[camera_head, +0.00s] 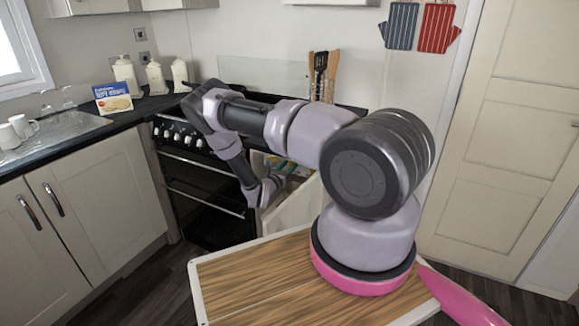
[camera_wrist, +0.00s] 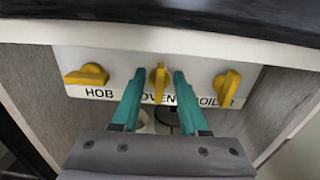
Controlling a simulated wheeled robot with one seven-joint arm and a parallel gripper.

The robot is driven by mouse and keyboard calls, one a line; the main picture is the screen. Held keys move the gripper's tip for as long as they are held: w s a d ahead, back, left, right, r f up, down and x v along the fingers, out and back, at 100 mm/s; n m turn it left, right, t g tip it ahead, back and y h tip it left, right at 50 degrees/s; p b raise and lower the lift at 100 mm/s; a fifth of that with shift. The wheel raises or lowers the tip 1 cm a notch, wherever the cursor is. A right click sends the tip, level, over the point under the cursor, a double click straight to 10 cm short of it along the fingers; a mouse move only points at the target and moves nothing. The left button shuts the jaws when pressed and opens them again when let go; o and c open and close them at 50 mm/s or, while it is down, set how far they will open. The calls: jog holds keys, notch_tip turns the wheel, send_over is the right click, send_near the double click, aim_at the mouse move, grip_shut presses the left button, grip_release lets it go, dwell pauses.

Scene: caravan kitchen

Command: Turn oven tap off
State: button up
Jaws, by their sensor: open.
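Three yellow taps sit in a row on a white panel in the wrist view, labelled HOB, OVEN and a partly hidden word ending "OILER". The oven tap (camera_wrist: 159,82) is in the middle, its handle pointing straight down. My gripper (camera_wrist: 159,75) is open, with one teal finger on each side of the oven tap. I cannot tell whether either finger touches it. The hob tap (camera_wrist: 86,76) lies nearly sideways at the left. The right tap (camera_wrist: 227,87) hangs down, slightly tilted. In the head view the taps are hidden.
The taps sit in a recess under a dark counter edge (camera_wrist: 200,12), with grey side walls (camera_wrist: 35,85) close by. In the head view my arm reaches down beside the black oven (camera_head: 205,195), near an open cabinet door (camera_head: 295,207).

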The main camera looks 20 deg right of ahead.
jog(key=shift+w+d, duration=0.25)
jog(key=shift+d, duration=0.1)
grip_shut()
